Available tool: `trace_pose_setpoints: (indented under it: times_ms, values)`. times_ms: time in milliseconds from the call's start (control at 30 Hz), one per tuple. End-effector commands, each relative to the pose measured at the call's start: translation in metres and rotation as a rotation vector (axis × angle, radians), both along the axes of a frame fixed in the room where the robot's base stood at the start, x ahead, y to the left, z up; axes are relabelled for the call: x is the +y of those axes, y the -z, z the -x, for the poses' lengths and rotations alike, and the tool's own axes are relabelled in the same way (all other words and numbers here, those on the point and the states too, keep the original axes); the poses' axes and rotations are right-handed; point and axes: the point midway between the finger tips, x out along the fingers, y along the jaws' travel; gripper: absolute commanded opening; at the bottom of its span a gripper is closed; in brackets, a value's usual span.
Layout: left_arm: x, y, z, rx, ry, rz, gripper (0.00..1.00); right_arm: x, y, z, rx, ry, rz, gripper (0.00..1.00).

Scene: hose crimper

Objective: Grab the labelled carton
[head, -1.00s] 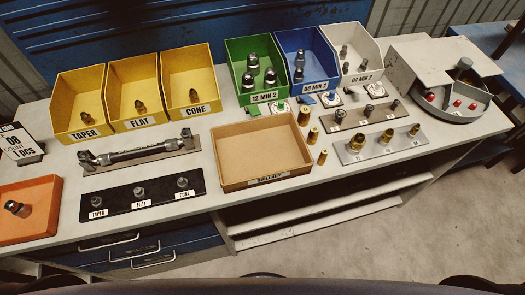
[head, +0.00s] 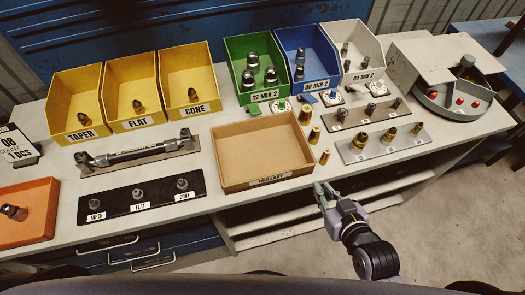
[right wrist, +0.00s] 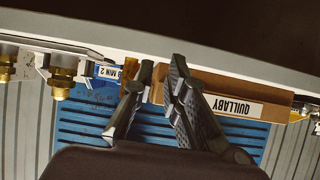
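The labelled carton is a shallow, open brown cardboard tray (head: 266,140) on the bench, with a white label on its front wall. It looks empty. In the right wrist view its front wall (right wrist: 275,95) shows the label "QUILLABY" (right wrist: 234,105). My right gripper (head: 324,188) is open and empty, off the bench's front edge, to the right of the carton's front right corner and apart from it. In the right wrist view the fingers (right wrist: 158,70) are spread, and the right one overlaps the carton's end in the picture. My left gripper is not in view.
Brass fittings (head: 324,157) stand just right of the carton. A grey plate with fittings (head: 372,150) lies further right. Yellow, green (head: 235,75), blue and white bins stand behind.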

Motion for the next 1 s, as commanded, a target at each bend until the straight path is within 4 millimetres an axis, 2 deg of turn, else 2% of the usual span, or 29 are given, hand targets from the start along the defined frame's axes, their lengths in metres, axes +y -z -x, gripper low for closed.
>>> trace_pose_setpoints:
  times_ms: [33, 100, 200, 300, 433, 800, 1000]
  values:
    - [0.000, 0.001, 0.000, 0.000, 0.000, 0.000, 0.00, 0.001, -0.026, 0.000, -0.039, -0.005, -0.009, 0.13]
    - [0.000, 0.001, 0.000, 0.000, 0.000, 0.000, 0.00, 0.002, -0.055, 0.001, -0.080, -0.012, -0.018, 0.13]
    - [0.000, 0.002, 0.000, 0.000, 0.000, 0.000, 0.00, 0.003, -0.082, 0.002, -0.121, -0.019, -0.025, 0.13]
    - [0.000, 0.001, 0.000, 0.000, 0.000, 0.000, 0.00, 0.004, -0.093, 0.000, -0.139, -0.020, -0.029, 0.13]
    - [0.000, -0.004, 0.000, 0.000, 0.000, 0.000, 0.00, 0.009, -0.089, -0.016, -0.143, -0.019, -0.030, 0.13]
    - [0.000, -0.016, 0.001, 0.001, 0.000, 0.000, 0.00, 0.032, -0.059, -0.084, -0.140, -0.020, -0.032, 0.13]
    - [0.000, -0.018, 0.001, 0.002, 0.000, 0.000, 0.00, 0.037, -0.051, -0.099, -0.141, -0.020, -0.030, 0.13]
